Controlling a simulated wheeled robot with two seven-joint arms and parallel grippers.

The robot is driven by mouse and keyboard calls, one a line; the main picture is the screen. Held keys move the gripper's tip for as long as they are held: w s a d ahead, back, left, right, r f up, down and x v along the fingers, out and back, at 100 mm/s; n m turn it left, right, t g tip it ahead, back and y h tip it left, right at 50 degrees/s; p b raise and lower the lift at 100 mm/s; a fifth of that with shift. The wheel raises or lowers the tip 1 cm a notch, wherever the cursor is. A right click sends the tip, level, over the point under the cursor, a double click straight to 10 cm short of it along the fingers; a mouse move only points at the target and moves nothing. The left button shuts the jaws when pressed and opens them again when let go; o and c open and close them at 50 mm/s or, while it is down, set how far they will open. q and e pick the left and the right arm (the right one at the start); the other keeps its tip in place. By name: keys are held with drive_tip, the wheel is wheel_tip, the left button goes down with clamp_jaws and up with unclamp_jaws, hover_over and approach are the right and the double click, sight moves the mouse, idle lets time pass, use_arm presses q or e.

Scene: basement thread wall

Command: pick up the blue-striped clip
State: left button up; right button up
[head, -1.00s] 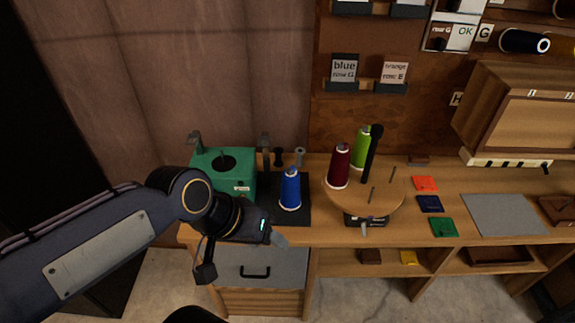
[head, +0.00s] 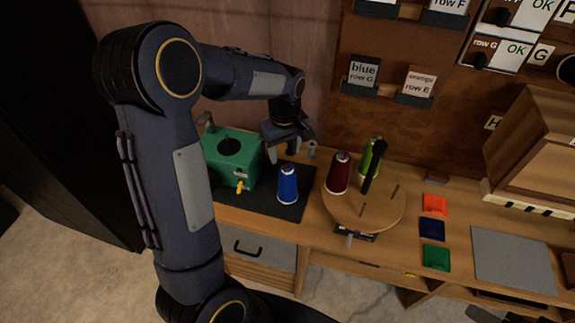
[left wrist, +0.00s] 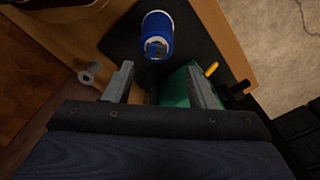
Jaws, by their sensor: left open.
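I cannot make out a blue-striped clip for sure in either view. A blue thread cone (head: 287,184) stands upright on the dark mat, right of the green box (head: 232,160). In the left wrist view the blue cone (left wrist: 157,30) is beyond the fingertips, with a small dark piece (left wrist: 156,48) at its top; no stripes can be read on it. My left gripper (head: 282,146) is open and empty, pointing down over the back of the mat, behind the blue cone. Its two fingers also show apart in the left wrist view (left wrist: 160,84). My right gripper is not in view.
A round wooden turntable (head: 365,210) with dark red (head: 338,173) and green cones and a black post stands right of the mat (head: 258,202). Orange, navy and green squares lie further right, beside a grey sheet (head: 512,258). A yellow peg (head: 240,186) sticks out of the green box.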

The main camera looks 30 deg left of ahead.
sight(287, 165)
use_arm(q)
drive_tip(key=shift+w+d+f+p, duration=0.1)
drive_tip(key=shift+f+p, duration=0.15)
drive_tip(key=shift+f, duration=0.95)
drive_tip(key=shift+w+d+f+p, duration=0.1)
drive_tip(key=shift+f+p, duration=0.15)
drive_tip(key=shift+f, duration=0.9)
drive_tip(key=c, duration=1.1)
